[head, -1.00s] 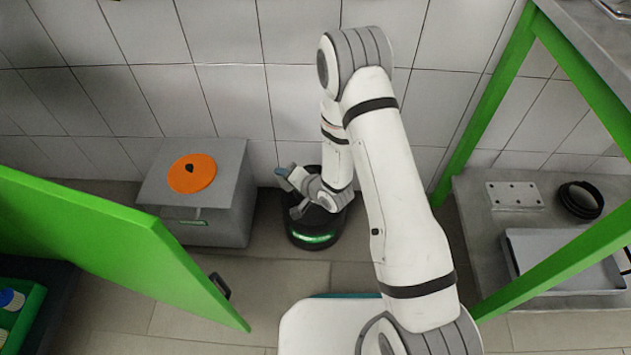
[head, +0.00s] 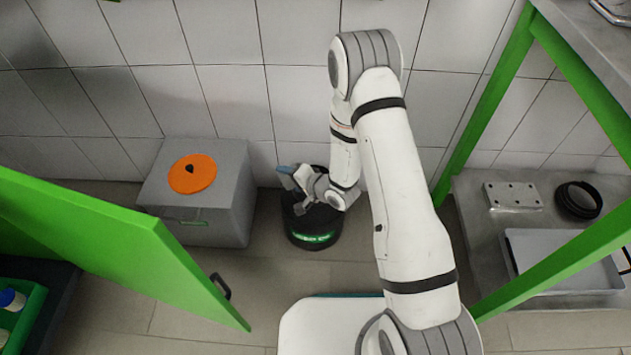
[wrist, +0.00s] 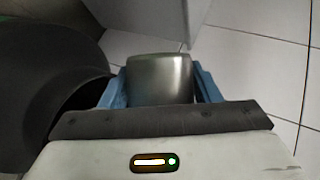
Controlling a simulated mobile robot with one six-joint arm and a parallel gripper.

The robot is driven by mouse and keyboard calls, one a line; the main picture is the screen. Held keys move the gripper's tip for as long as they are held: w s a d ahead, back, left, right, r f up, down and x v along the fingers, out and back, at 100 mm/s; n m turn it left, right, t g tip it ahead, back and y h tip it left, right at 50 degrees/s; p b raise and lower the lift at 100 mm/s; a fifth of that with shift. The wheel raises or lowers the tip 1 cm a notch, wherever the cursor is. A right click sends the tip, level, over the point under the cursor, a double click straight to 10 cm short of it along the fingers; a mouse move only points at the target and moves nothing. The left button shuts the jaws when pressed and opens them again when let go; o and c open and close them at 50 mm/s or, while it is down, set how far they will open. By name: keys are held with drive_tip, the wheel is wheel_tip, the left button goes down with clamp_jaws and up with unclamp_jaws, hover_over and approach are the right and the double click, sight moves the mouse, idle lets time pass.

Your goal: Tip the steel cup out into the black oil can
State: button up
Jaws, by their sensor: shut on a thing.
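The black oil can (head: 313,232) stands on the floor by the tiled wall, with a green label on its front. My gripper (head: 287,178) is over the can's upper left side and covers part of its top. In the wrist view my gripper (wrist: 160,88) has its blue fingers shut on either side of the steel cup (wrist: 160,75). The dark can (wrist: 50,65) fills the left of that view, close beside the cup. I cannot make out the cup in the head view, nor its contents or exact tilt.
A grey bin (head: 220,212) with an orange disc (head: 192,174) on top stands left of the can. A green panel (head: 110,245) slants across the front left. A green-framed bench (head: 480,240) with a grey tray (head: 560,265) is at the right.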

drive_tip(key=shift+w+d+r+m+y, duration=0.2)
drive_tip(key=shift+w+d+m+y, duration=0.1)
drive_tip(key=shift+d, duration=0.15)
drive_tip(key=shift+w+d+r, duration=0.15)
drive_tip(key=shift+d, duration=0.25)
drive_tip(key=shift+f+m+y, duration=0.2)
drive_tip(key=shift+m+y, duration=0.2)
drive_tip(key=shift+a+f, duration=0.1)
drive_tip(key=shift+f, duration=0.1)
drive_tip(key=shift+f+m, duration=0.1)
drive_tip(key=shift+m, duration=0.2)
drive_tip(key=shift+d+r+m+y, duration=0.4)
drive_tip(key=shift+m+y, duration=0.3)
drive_tip(key=shift+y, duration=0.2)
drive_tip(key=shift+w+r+y, duration=0.1)
drive_tip(key=shift+y, duration=0.2)
